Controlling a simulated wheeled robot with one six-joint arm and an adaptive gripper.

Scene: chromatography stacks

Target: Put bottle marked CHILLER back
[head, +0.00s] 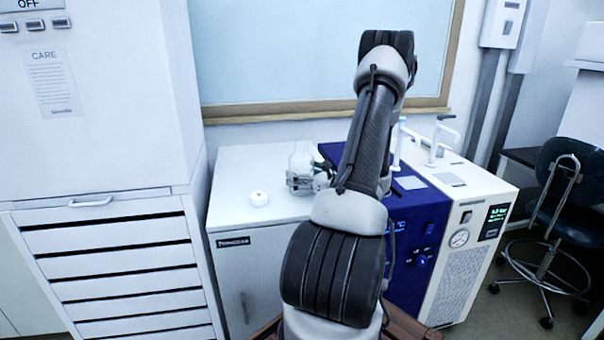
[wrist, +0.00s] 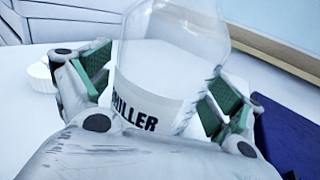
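A clear glass bottle (wrist: 170,55) with a white band shows in the wrist view. The band's visible lettering ends in "HILLER"; its start is hidden. In the head view the bottle (head: 302,156) is on or just above the white cabinet top, left of the blue unit. My gripper (wrist: 160,95) is around the bottle, one green-padded finger on each side. Part of each pad's inner face shows, so the fingers look open; I cannot tell whether either pad touches the glass. The gripper (head: 303,181) also shows in the head view, low at the bottle.
A small round white item (head: 260,198) lies on the cabinet top (head: 235,172) to the left. A blue unit (head: 415,215) and a white unit with a gauge (head: 465,215) stand to the right. The tall drawer cabinet (head: 110,240) bounds the left, and a framed window (head: 280,50) is behind.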

